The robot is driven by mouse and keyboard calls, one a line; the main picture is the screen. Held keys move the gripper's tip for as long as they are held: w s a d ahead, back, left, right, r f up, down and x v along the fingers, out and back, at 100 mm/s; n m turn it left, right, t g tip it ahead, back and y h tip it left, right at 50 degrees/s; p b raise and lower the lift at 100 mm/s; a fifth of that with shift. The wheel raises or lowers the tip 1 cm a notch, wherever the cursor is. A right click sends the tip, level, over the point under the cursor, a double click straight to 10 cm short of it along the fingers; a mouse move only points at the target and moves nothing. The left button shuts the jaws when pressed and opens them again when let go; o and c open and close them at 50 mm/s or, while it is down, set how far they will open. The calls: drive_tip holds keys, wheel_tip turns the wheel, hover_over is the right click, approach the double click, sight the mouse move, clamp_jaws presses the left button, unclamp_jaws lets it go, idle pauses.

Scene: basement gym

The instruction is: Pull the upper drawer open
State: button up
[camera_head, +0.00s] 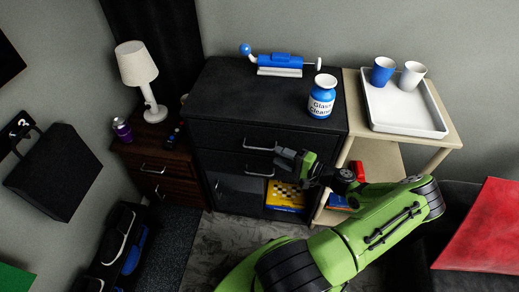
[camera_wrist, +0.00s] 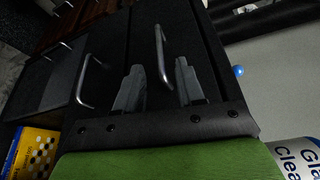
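The black cabinet (camera_head: 225,135) stands against the wall. Its upper drawer has a metal bar handle (camera_head: 258,148), which also shows in the wrist view (camera_wrist: 162,50). A second bar handle (camera_head: 258,173) sits on the drawer below, seen left of the upper one in the wrist view (camera_wrist: 84,84). The upper drawer looks shut. My gripper (camera_head: 277,156) is at the drawer front, by the right end of the upper handle. In the wrist view its two fingers (camera_wrist: 159,80) are apart, with the upper handle showing between them. Whether they touch the handle I cannot tell.
Right is a beige table (camera_head: 355,100) with a white tray (camera_head: 440,130) and two cups. Left is a wooden nightstand (camera_head: 165,175) with a lamp (camera_head: 135,65). A checkered box (camera_head: 286,195) sits low in the cabinet.

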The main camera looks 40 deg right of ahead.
sight(260, 148)
drive_tip(key=b+x, duration=0.1)
drive_tip(key=x, duration=0.7)
drive_tip(key=shift+w+a, duration=0.15)
drive_tip(key=shift+w, duration=0.2)
clamp_jaws()
